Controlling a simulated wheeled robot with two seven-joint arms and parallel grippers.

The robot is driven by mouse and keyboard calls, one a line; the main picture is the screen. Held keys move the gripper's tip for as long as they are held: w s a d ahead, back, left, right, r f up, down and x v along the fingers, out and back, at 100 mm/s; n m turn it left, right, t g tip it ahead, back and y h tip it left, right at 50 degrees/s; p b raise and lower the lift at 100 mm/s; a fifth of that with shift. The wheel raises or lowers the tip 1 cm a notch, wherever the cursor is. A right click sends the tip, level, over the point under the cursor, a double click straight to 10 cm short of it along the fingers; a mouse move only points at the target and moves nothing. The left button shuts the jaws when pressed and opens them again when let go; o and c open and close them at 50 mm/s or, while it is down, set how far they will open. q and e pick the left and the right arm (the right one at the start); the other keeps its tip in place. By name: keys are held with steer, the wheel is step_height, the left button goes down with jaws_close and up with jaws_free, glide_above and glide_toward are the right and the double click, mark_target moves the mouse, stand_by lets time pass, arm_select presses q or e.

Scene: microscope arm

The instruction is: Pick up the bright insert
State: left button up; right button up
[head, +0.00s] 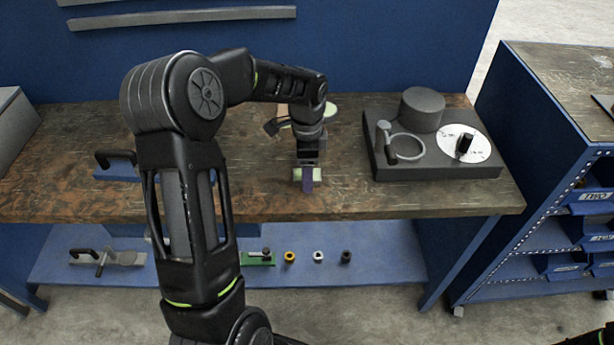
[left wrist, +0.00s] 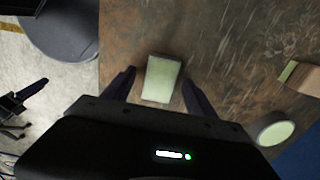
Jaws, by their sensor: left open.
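The bright insert appears to be a small pale green-topped block (left wrist: 162,78) on the wooden bench. My left gripper (left wrist: 158,92) is open above it, with one finger on each side. Gaps show between the block and both fingers, so I see no grip on it. In the head view the left gripper (head: 308,182) points down near the bench's front edge, and the block (head: 297,174) shows partly behind it. My right gripper is not clearly visible in either view.
A dark fixture (head: 400,171) with a cylinder, ring and white disc stands to the right on the bench (head: 255,205). A pale round disc (left wrist: 275,132) and a wooden block (left wrist: 302,78) lie behind the gripper. Small rings sit on the lower shelf (head: 390,265).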

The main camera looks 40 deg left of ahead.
arm_select(q)
steer(key=shift+c, duration=0.5)
jaws_close()
stand_by(0.3)
